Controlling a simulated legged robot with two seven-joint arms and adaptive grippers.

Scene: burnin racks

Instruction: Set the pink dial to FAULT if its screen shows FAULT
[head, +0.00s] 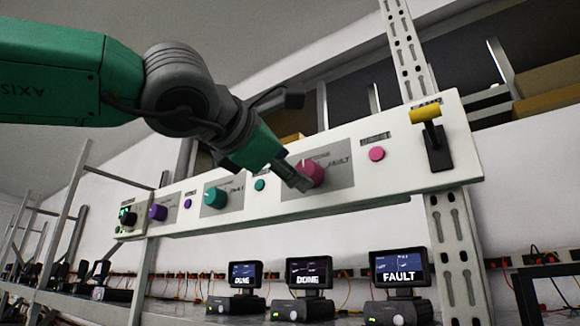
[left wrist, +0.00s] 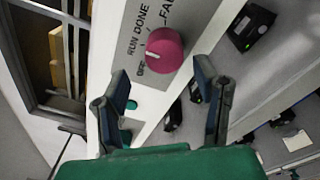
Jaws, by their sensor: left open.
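The pink dial (head: 313,173) sits on a grey plate on the white panel; it also shows in the left wrist view (left wrist: 165,50). There its white mark points lower left, near a small label that is hard to read. RUN, DONE and a partly cut-off FAULT label are printed around it. My left gripper (head: 296,179) is at the dial in the head view. In the left wrist view its open fingers (left wrist: 160,78) are spread below the dial, with nothing between them. The right screen (head: 399,266) reads FAULT; the middle screen (head: 309,271) and left screen (head: 245,274) read DONE.
The panel (head: 400,185) also carries a teal dial (head: 215,196), a purple dial (head: 158,212), a pink button (head: 377,154) and a yellow-handled lever (head: 425,113). A perforated post (head: 456,250) stands at the right. The screens stand on a shelf below.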

